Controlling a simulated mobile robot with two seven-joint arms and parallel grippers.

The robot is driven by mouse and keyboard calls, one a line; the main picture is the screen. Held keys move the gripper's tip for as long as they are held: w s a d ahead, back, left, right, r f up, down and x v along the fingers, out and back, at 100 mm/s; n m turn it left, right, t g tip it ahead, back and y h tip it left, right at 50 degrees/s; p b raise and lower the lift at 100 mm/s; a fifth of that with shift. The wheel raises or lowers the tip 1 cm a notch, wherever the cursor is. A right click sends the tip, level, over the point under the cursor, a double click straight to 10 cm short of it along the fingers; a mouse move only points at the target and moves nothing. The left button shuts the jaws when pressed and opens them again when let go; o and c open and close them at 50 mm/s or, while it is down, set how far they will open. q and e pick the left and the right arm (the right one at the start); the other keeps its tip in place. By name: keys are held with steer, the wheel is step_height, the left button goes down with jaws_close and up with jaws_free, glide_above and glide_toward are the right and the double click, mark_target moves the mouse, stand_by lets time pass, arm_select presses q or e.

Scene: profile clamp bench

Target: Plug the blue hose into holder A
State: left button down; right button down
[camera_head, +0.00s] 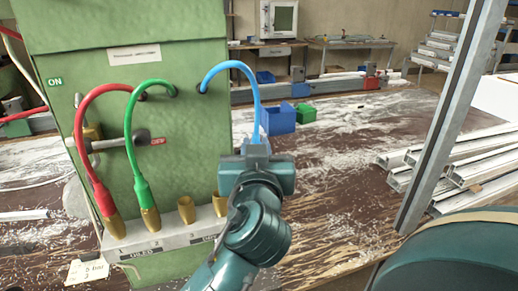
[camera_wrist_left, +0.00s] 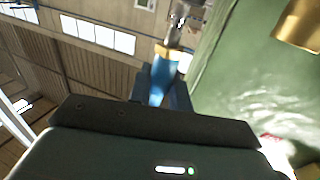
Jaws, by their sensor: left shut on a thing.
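The blue hose (camera_head: 238,66) comes out of the green cabinet and arcs down to the right into my left gripper (camera_head: 258,150). The gripper is shut on its blue end, right of the holder row and apart from it. In the left wrist view the blue end (camera_wrist_left: 157,92) sits between the jaws, with a brass-coloured band beyond it. The holder rail (camera_head: 170,240) carries brass sockets. One empty socket (camera_head: 187,209) is in clear view. Another socket (camera_head: 219,204) is partly hidden by my gripper. I cannot read which one is A. My right gripper is out of view.
The red hose (camera_head: 84,130) and green hose (camera_head: 133,140) end in brass sockets at the rail's left. The green cabinet (camera_head: 195,130) stands close behind. A blue bin (camera_head: 280,118) and a green bin (camera_head: 306,113) lie beyond. A grey metal post (camera_head: 455,110) rises at the right.

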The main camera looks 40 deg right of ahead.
arm_select(q)
steer(key=shift+w+d+r, duration=0.2)
steer(key=shift+w+d, duration=0.1)
steer(key=shift+w, duration=0.35)
steer(key=shift+w+d+r, duration=0.25)
steer(key=shift+w, duration=0.35)
steer(key=shift+w+d+r, duration=0.2)
steer(key=shift+w+d, duration=0.1)
steer(key=shift+w, duration=0.35)
steer(key=shift+w+d, duration=0.1)
steer(key=shift+w, duration=0.1)
stand_by(0.5)
steer(key=shift+w+f, duration=0.15)
steer(key=shift+f, duration=0.1)
stand_by(0.7)
steer(key=shift+f, duration=0.4)
stand_by(0.5)
stand_by(0.4)
